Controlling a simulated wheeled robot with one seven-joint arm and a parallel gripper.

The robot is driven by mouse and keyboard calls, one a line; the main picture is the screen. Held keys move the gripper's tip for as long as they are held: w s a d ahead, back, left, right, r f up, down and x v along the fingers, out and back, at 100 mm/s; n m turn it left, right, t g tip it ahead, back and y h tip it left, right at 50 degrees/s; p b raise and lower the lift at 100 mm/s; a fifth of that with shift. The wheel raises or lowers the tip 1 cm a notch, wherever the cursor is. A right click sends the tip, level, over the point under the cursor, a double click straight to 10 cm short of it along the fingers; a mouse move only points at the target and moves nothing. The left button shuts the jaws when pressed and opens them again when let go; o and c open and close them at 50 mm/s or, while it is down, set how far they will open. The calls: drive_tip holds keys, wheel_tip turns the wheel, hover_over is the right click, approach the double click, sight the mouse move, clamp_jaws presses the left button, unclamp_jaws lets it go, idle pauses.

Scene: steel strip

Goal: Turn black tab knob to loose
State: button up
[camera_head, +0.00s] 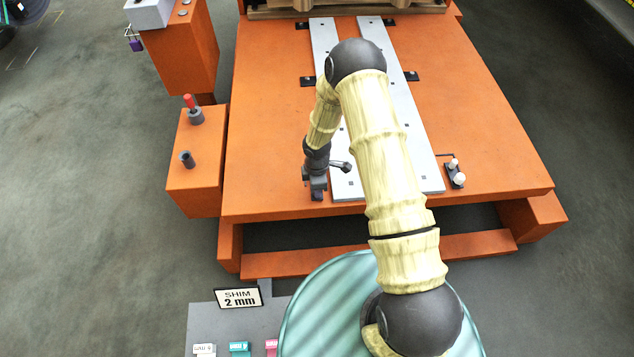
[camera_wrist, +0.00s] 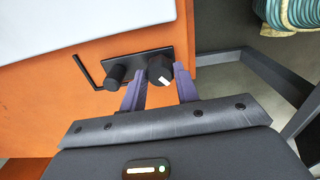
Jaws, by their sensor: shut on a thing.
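In the wrist view a black plate on the orange table carries two black knobs. The black tab knob (camera_wrist: 158,67) is the right one, with a white mark on its front edge. My gripper (camera_wrist: 160,76) has its two purple fingers on either side of this knob and is shut on it. The second black knob (camera_wrist: 115,76) stands just left of the left finger, apart from it. In the head view my gripper (camera_head: 317,192) points down at the table's front edge, left of the steel strips, and hides the knob there.
Pale steel strips (camera_head: 415,150) lie on the orange table (camera_head: 270,120). A thin bent black rod (camera_wrist: 88,76) lies left of the knobs. White knobs (camera_head: 457,176) sit on a plate at right. An orange box (camera_head: 192,190) with a red-topped lever (camera_head: 191,102) stands at left.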

drive_tip(key=n+p, duration=0.2)
drive_tip(key=n, duration=0.3)
drive_tip(key=shift+n, duration=0.3)
drive_tip(key=n+p, duration=0.2)
drive_tip(key=n, duration=0.3)
idle(0.4)
drive_tip(key=o, duration=1)
drive_tip(key=shift+c, duration=0.2)
wheel_tip(320, 180, up, 17)
drive_tip(key=p, duration=0.3)
drive_tip(key=shift+r, duration=0.15)
